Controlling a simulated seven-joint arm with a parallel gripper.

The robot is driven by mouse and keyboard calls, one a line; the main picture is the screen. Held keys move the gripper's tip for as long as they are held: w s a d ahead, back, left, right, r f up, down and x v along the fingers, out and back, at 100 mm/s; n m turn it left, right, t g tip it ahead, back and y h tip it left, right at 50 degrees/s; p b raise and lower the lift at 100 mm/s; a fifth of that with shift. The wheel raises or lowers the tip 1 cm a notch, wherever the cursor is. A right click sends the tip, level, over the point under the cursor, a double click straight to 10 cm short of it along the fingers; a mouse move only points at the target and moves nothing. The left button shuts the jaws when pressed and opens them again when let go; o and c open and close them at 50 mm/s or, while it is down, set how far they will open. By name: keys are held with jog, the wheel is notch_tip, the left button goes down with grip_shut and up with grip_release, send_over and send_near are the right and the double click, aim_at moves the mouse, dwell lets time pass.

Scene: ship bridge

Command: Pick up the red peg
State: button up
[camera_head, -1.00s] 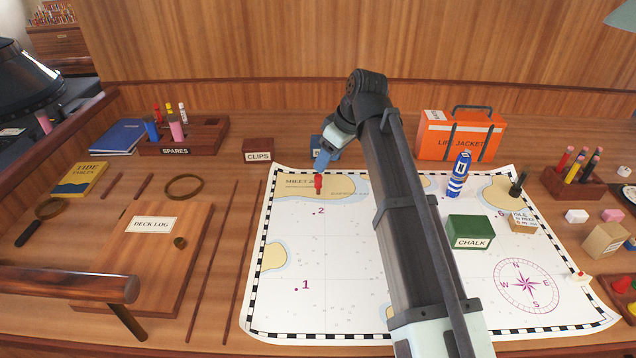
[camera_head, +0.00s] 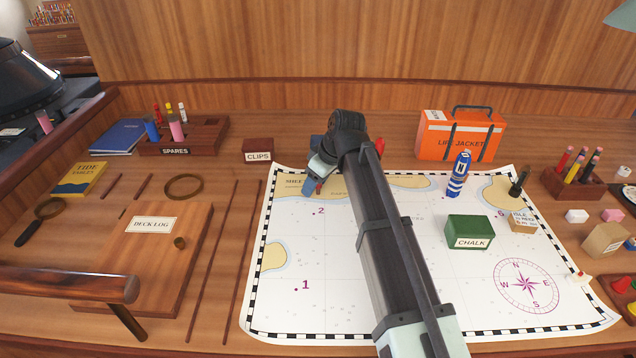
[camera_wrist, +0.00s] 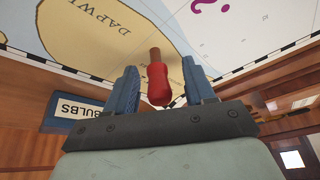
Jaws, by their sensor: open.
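The red peg (camera_wrist: 158,83) has a red body and a brownish end. In the wrist view it lies between the two blue fingers of my gripper (camera_wrist: 160,75), with a gap on each side. In the head view my gripper (camera_head: 310,187) is low over the upper left of the chart (camera_head: 350,270). There only a sliver of the red peg (camera_head: 319,188) shows beside the fingers, and the rest is hidden. My gripper is open and holds nothing.
A blue BULBS box (camera_wrist: 78,112) stands close by, mostly hidden in the head view. A CLIPS box (camera_head: 257,151) is to the left. A blue-white bottle (camera_head: 458,176) and a green CHALK box (camera_head: 468,232) stand right of my arm. The lower left of the chart is clear.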

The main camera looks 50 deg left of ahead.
jog(key=shift+f, duration=0.1)
jog(key=shift+c, duration=0.3)
grip_shut()
